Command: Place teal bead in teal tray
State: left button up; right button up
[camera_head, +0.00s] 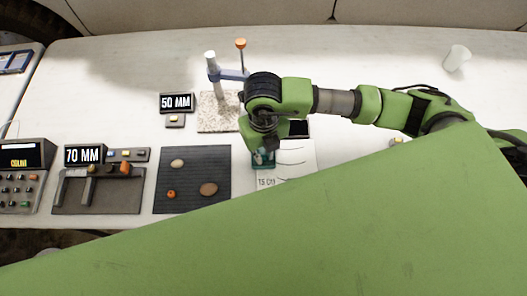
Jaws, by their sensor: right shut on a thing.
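My right gripper (263,153) points down over the teal tray (270,164), right of the dark mat. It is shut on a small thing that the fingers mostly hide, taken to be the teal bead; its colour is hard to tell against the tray. The gripper covers much of the tray, so I cannot tell whether the bead touches it. My left gripper is not in view.
The dark ribbed mat (194,178) holds two tan stones and an orange bead (171,194). A 70 MM gauge (85,155), a 50 MM sign (177,102), a stand on a speckled base (217,112), and a white cup (457,58) stand around.

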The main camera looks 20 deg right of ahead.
jog(key=shift+f, duration=0.5)
jog(key=shift+f, duration=0.1)
jog(key=o, duration=0.4)
